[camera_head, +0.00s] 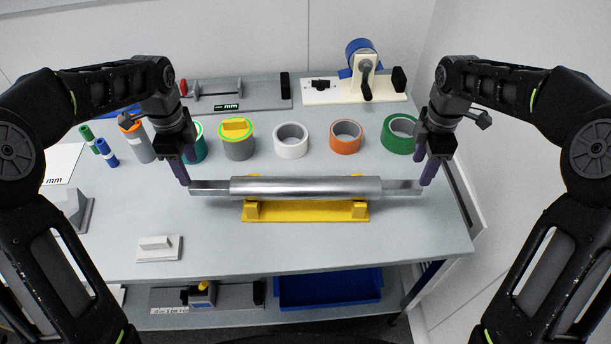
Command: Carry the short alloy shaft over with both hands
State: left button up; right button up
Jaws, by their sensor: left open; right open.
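The short alloy shaft (305,187) is a shiny silver cylinder with narrower flat ends. It lies level, left to right, over a yellow cradle (305,212) with raised supports on the grey table (330,250). My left gripper (184,181) is at the shaft's left end, with its purple fingers pointing down. My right gripper (427,181) is at the right end in the same way. Both are open. From this view I cannot tell whether the fingers touch the shaft ends or straddle them.
Behind the shaft stand rolls of tape, white (291,141), orange (345,137) and green (399,134), and a grey can with a yellow top (237,139). Fixtures stand at the back. A small white block (158,248) is front left. A blue bin (328,289) is on the lower shelf.

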aim_at(195, 184)
pick_arm(q)
jog(key=shift+s, duration=0.15)
pick_arm(e)
jog(key=shift+s+r, duration=0.1)
jog(key=shift+s, duration=0.05)
pick_arm(q)
jog(key=shift+f, duration=0.25)
pick_arm(e)
jog(key=shift+f, duration=0.3)
pick_arm(q)
jog(key=shift+f, duration=3.7)
pick_arm(e)
jog(key=shift+f, duration=3.7)
pick_arm(q)
jog(key=shift+c, duration=0.4)
pick_arm(e)
jog(key=shift+c, duration=0.4)
pick_arm(q)
grip_shut()
pick_arm(e)
grip_shut()
pick_arm(q)
jog(key=shift+r, duration=0.15)
pick_arm(e)
jog(key=shift+r, duration=0.15)
